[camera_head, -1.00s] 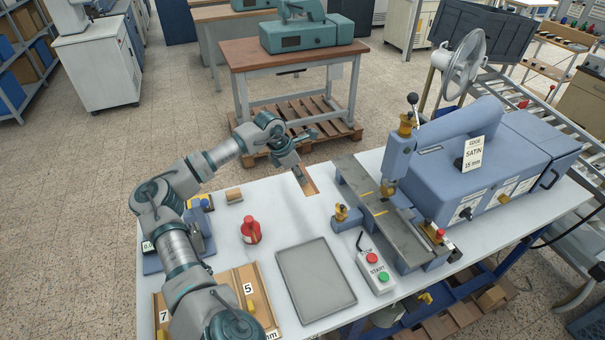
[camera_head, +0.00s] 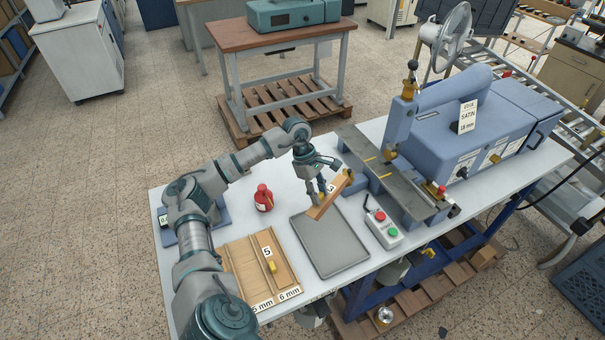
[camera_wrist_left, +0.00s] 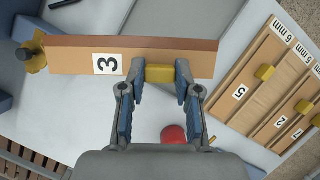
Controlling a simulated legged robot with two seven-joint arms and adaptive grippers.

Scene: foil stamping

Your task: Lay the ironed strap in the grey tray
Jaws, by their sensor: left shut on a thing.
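My left gripper (camera_head: 321,193) is shut on the yellow knob (camera_wrist_left: 160,73) of a long wooden board marked 3 (camera_head: 319,210). The board also shows in the left wrist view (camera_wrist_left: 70,58). In the head view it slants across the far edge of the grey tray (camera_head: 332,258). I cannot tell whether it touches the tray. I cannot clearly make out a separate strap. My right gripper is not in view.
The blue stamping press (camera_head: 465,140) stands at the right with its long grey bed. A STOP/START box (camera_head: 383,228) is right of the tray. A wooden rack (camera_head: 240,262) with numbered boards is to the left.

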